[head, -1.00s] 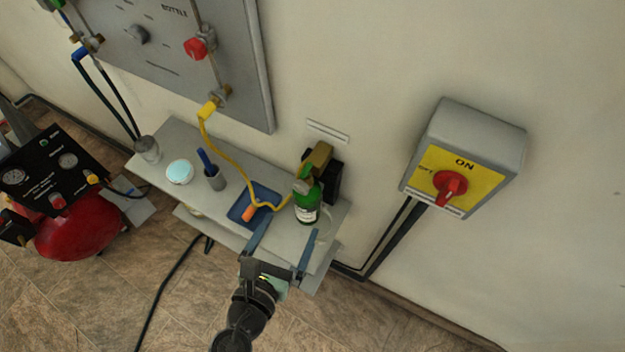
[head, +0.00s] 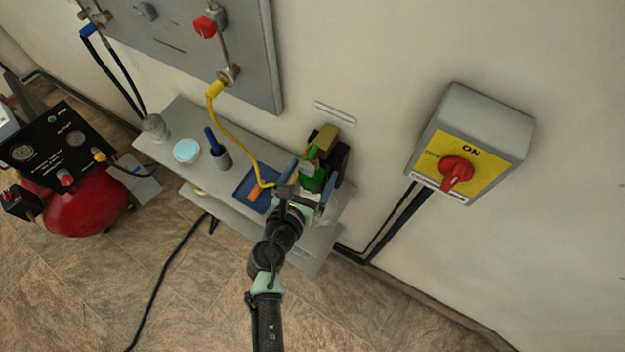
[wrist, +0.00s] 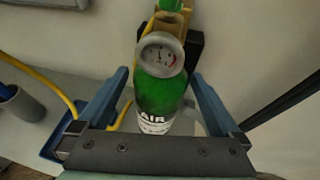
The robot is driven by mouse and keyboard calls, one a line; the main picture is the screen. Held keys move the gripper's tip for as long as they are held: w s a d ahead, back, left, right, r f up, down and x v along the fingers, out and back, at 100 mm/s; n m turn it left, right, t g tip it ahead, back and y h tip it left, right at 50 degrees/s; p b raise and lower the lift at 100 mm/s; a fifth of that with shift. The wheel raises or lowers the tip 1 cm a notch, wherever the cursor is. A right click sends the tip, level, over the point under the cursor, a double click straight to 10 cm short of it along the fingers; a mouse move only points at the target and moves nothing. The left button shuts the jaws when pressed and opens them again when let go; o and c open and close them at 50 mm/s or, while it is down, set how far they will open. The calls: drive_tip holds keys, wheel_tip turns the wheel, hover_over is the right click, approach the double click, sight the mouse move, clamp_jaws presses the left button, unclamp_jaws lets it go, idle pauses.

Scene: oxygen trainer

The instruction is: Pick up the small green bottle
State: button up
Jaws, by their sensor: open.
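The small green bottle (head: 315,181) stands upright on the grey shelf (head: 190,125) against the wall. In the wrist view the bottle (wrist: 162,92) shows a round gauge (wrist: 161,54) at its top and a white label reading "AIR". My gripper (wrist: 161,90) is open, with one blue finger on each side of the bottle. Small gaps seem to show between the fingers and the bottle. In the head view my gripper (head: 309,180) and wrist hide the lower part of the bottle.
A blue tray (head: 243,193) with the yellow hose's (head: 234,132) orange end lies left of the bottle. A pen cup (head: 221,160) and a light-blue-topped round container (head: 187,151) stand further left. A black and yellow fitting (head: 327,139) is close behind the bottle. A switch box (head: 473,145) is on the wall.

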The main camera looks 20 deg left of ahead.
drive_tip(key=shift+w+f, duration=0.15)
drive_tip(key=shift+w, duration=0.2)
clamp_jaws()
idle(0.5)
